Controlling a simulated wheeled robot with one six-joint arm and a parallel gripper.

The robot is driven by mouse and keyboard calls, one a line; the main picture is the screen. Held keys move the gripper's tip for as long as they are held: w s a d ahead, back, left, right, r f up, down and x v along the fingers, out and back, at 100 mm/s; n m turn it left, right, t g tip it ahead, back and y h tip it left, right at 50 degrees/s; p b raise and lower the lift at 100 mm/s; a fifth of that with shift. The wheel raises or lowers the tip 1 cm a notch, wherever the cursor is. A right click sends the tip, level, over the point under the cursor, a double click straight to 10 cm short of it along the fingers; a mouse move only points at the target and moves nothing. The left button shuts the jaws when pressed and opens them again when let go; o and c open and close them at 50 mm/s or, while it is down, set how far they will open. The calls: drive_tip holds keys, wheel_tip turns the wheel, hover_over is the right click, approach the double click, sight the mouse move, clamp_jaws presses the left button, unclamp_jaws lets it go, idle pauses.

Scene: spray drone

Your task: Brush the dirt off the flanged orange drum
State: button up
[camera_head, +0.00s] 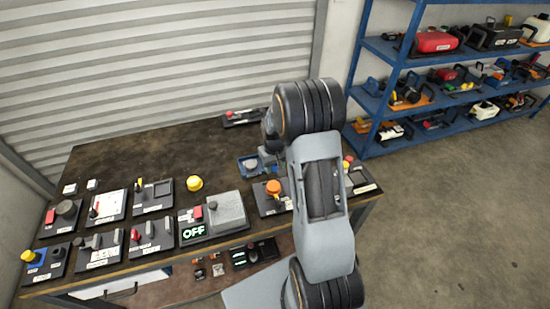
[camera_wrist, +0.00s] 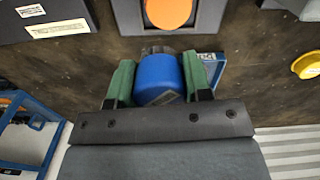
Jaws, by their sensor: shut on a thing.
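The orange drum (camera_head: 273,187) stands on a dark base plate near the front edge of the table. In the wrist view its round orange top (camera_wrist: 168,12) shows at the upper edge, cut off by the frame. Dirt on it cannot be made out. My gripper (camera_wrist: 158,85) has green fingers, shut on a blue cylindrical thing (camera_wrist: 158,78) with a dark ridged end towards the drum. I cannot tell for sure that it is a brush. The blue thing is apart from the drum in the picture. In the head view my arm mostly hides the gripper, which is behind the drum.
A blue-edged tray (camera_head: 250,165) lies close beside my gripper. A yellow button (camera_head: 194,183) and a grey box with an OFF sign (camera_head: 228,208) stand left of the drum. Several switch panels fill the table's left front. The back of the table (camera_head: 160,150) is mostly clear. Blue shelves (camera_head: 395,55) stand right.

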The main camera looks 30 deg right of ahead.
drive_tip(key=shift+r+p, duration=0.55)
drive_tip(key=shift+r, duration=0.65)
